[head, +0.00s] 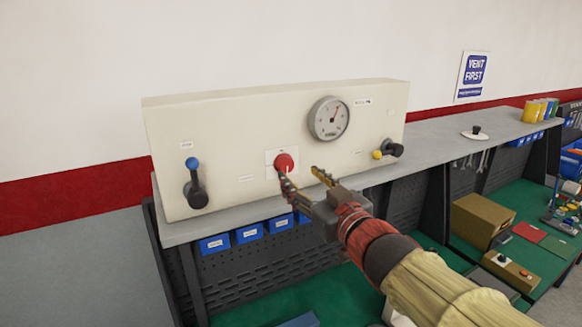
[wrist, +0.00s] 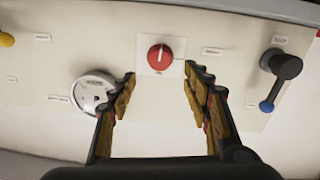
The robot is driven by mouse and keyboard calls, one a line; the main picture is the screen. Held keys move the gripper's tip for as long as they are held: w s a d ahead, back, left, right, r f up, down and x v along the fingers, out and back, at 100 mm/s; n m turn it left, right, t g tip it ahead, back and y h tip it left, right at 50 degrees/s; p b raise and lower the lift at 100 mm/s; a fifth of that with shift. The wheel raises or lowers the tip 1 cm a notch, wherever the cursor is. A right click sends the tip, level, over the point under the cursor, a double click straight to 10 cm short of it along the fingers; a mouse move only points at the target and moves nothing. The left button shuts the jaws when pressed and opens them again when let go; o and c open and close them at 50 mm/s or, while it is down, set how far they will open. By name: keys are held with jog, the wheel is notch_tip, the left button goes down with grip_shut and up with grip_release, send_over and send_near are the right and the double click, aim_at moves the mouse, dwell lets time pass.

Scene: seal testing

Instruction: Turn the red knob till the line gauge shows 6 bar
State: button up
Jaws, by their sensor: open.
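The red knob (head: 284,162) sits on a white plate at the middle of the cream panel (head: 230,130). It also shows in the wrist view (wrist: 158,57), upside down, with a pale line mark on it. The round line gauge (head: 329,118) is above and right of the knob, its red needle pointing up and right; its numbers are too small to read. In the wrist view the gauge (wrist: 93,90) is partly hidden by a finger. My gripper (head: 302,172) is open and empty in front of the panel, its fingertips (wrist: 163,75) apart on either side of the knob's line, not visibly touching it.
A black lever with a blue end (head: 195,185) is at the panel's left. A black lever with a yellow end (head: 388,150) is at its right. Blue bins (head: 247,233) hang below the shelf. A "VENT FIRST" sign (head: 474,76) is on the wall.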

aim_at(287, 166)
jog(key=x, duration=0.7)
jog(key=shift+w+f, duration=0.1)
jog(key=shift+f, duration=0.1)
jog(key=shift+c, duration=0.7)
jog(key=c, duration=1)
